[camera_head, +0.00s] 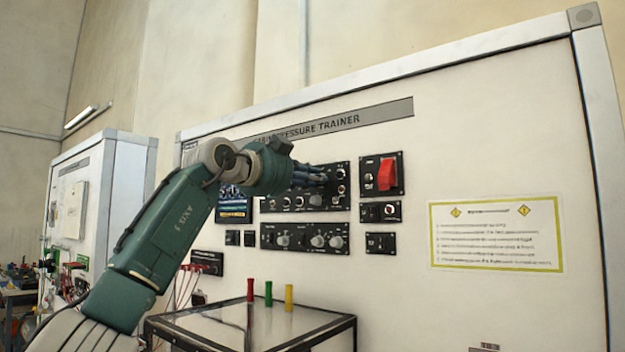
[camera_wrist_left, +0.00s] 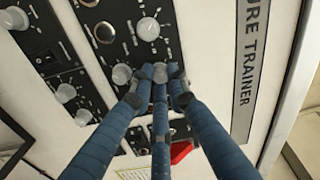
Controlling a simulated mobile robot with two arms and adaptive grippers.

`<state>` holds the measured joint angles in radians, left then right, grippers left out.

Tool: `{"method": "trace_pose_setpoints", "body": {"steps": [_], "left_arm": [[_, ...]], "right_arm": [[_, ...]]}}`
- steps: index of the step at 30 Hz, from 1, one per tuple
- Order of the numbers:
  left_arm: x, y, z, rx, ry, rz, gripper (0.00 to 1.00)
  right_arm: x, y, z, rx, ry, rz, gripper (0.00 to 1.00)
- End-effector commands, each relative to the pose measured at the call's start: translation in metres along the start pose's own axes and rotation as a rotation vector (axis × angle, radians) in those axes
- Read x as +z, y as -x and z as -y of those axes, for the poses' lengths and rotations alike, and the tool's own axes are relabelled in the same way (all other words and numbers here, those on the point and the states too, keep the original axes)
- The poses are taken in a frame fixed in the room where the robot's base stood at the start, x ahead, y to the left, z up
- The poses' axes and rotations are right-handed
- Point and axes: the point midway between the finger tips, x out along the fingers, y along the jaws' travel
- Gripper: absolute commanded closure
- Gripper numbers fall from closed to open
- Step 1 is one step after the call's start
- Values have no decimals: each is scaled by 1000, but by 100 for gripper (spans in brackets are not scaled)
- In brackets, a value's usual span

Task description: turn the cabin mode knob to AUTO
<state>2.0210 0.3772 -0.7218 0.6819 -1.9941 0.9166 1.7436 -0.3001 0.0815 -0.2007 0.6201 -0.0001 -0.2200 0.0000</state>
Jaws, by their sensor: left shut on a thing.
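My left gripper (camera_head: 322,178) reaches in from the left to the upper black knob panel (camera_head: 341,186) of the pressure trainer. In the left wrist view its three blue fingers (camera_wrist_left: 160,74) come together at that panel. They are shut on a knob, which the fingertips mostly hide. I cannot read its label or its pointer, so I cannot tell which mode it stands at. Other grey knobs (camera_wrist_left: 148,28) of the panel stand beside the fingertips. My right gripper is not in view.
A red guarded switch (camera_head: 386,174) sits right of the panel. A lower row of knobs (camera_head: 317,241) lies below. A glass-topped case (camera_head: 205,330) with red, green and yellow pegs (camera_head: 268,293) stands in front. A yellow-framed notice (camera_head: 496,250) is at the right.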

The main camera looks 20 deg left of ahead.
Motion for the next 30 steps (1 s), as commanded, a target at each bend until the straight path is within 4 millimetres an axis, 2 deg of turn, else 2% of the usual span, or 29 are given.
{"method": "trace_pose_setpoints", "body": {"steps": [6, 7, 9, 17, 22, 26, 30], "left_arm": [[1, 0, -2, 4, 1, 2, 100], [1, 0, -2, 4, 1, 2, 79], [1, 0, -2, 3, 1, 2, 66], [1, 0, -1, 1, 0, 1, 66], [1, 7, 0, 0, -2, 0, 66], [2, 22, 0, -1, -4, 2, 66], [3, 49, 0, -1, -4, 3, 66]], "right_arm": [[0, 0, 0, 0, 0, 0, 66], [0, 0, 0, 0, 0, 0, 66], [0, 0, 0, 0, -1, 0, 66], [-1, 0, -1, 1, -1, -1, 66], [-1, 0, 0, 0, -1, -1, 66], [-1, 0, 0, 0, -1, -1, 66], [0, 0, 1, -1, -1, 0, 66]]}}
